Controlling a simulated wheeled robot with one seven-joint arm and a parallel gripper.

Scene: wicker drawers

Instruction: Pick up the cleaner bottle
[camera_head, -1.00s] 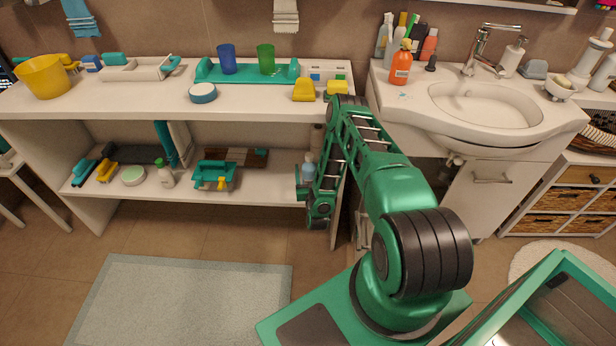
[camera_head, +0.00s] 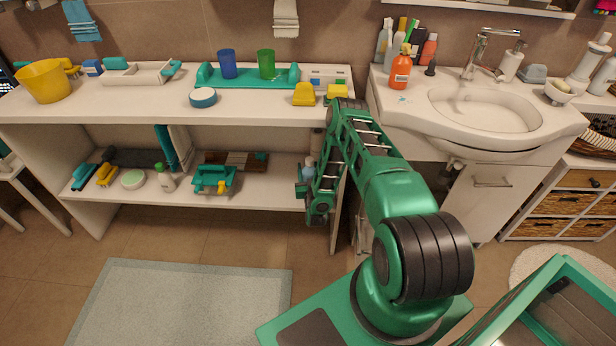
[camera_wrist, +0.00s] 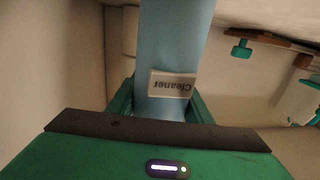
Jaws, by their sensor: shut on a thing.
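The cleaner bottle is light blue with a white label reading "Cleaner". In the wrist view the bottle (camera_wrist: 172,45) stands between the two green fingers of my gripper (camera_wrist: 162,102), which is shut on it. In the head view the bottle (camera_head: 308,169) shows only in small part at the right end of the lower shelf, beside my gripper (camera_head: 302,186). My arm hides much of that area. I cannot tell whether the bottle's base touches the shelf.
The lower shelf (camera_head: 270,196) also holds a teal caddy (camera_head: 214,179), a small white bottle (camera_head: 165,178) and brushes. The shelf unit's right side wall stands close to my arm. The tabletop above (camera_head: 120,108) is an overhead obstacle. Floor in front is open.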

